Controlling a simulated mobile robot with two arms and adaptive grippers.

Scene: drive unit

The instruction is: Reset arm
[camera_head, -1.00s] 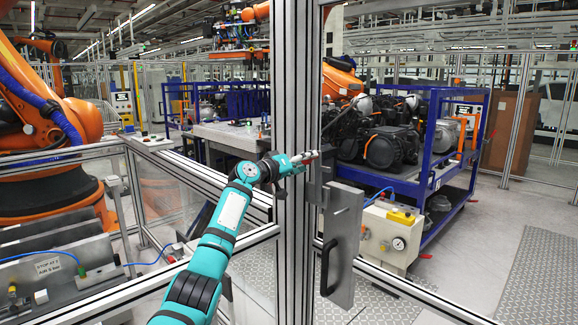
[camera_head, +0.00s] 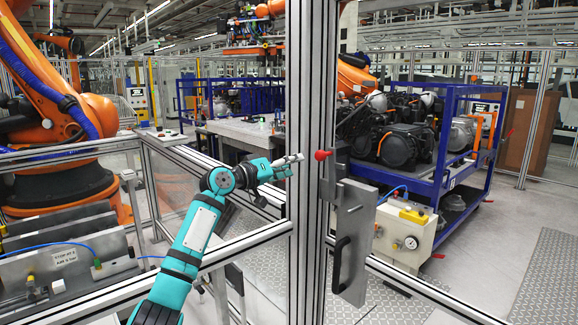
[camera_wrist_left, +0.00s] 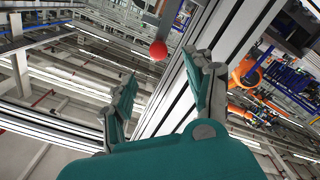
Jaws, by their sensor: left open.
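My left arm is teal and reaches up from the bottom of the head view. Its gripper (camera_head: 290,162) is open and empty, just left of the aluminium post (camera_head: 311,120). In the left wrist view the two fingers of the gripper (camera_wrist_left: 162,95) stand apart with nothing held between them. A red ball-shaped knob (camera_head: 321,155) sits at the post, on the right of the gripper and apart from it. In the left wrist view the knob (camera_wrist_left: 158,50) shows beyond the fingertips. My right gripper is not in view.
A grey door latch with a black handle (camera_head: 341,264) is on the fence right of the post. Fence rails (camera_head: 215,259) run below my arm. Behind stand an orange robot (camera_head: 60,130), a blue rack (camera_head: 440,180) with engine parts and a beige box (camera_head: 403,235).

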